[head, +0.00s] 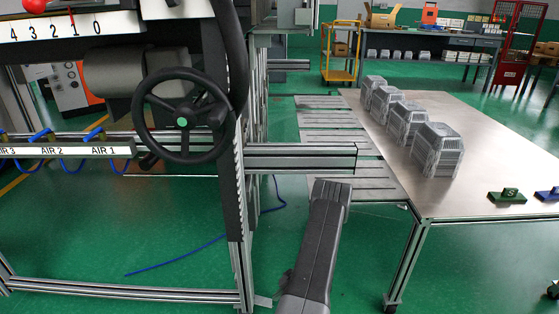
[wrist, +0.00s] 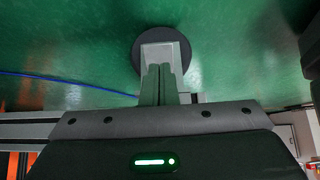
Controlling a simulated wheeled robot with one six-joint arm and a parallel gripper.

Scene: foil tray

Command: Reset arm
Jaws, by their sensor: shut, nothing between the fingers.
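My gripper (wrist: 158,84) shows in the wrist view, with its two fingers together and nothing between them. Green floor lies behind it, and a dark round disc shows just past the fingertips; I cannot tell what it is. In the head view a dark grey link of my arm (head: 318,240) rises from the bottom edge, just right of the machine frame. My gripper cannot be made out in the head view.
A machine frame with a black handwheel (head: 183,116) stands at the left. Open floor lies below.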

